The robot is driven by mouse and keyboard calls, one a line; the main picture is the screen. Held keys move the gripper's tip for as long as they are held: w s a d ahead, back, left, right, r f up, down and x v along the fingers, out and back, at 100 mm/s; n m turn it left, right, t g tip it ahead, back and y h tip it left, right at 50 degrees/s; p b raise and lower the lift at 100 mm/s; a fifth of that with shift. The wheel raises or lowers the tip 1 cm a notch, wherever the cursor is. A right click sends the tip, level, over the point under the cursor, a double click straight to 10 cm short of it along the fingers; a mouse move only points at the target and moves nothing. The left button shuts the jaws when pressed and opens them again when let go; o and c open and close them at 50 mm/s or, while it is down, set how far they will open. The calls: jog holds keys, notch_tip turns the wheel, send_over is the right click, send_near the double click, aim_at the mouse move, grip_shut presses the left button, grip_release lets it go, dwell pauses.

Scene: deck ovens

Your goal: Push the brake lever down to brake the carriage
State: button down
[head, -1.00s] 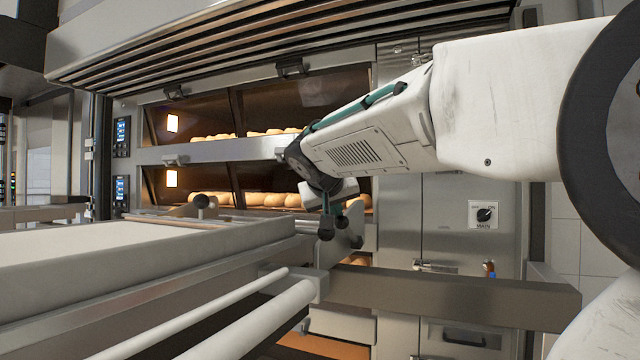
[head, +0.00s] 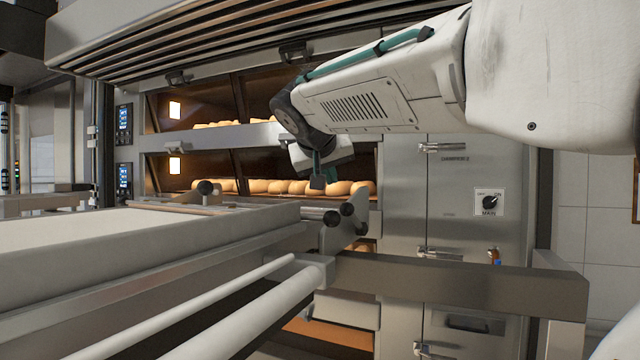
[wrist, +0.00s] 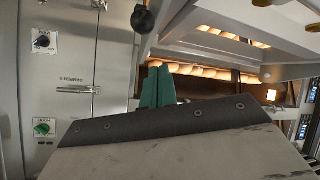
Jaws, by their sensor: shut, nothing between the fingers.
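The carriage (head: 150,262) is a long pale loader with a metal frame, at left and centre of the head view. At its right end is a grey plate with black round knobs (head: 347,209); I take this to be the brake lever, but its exact angle is hard to read. A black ball knob (wrist: 143,18) shows at the top of the wrist view; I cannot tell which one it is. My gripper (head: 317,182) is just above and left of the knobs in the head view, apart from them. Its teal fingers (wrist: 157,86) are shut and empty.
The deck oven (head: 240,150) stands behind, with loaves (head: 290,187) on its decks. A grey beam (head: 450,285) runs right from the carriage's end. A MAIN switch (head: 489,202) is on the cabinet.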

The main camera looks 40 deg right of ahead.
jog(key=s+a, duration=0.1)
jog(key=s+a+r, duration=0.1)
jog(key=a, duration=0.1)
jog(key=shift+s+a, duration=0.1)
jog(key=shift+s, duration=0.05)
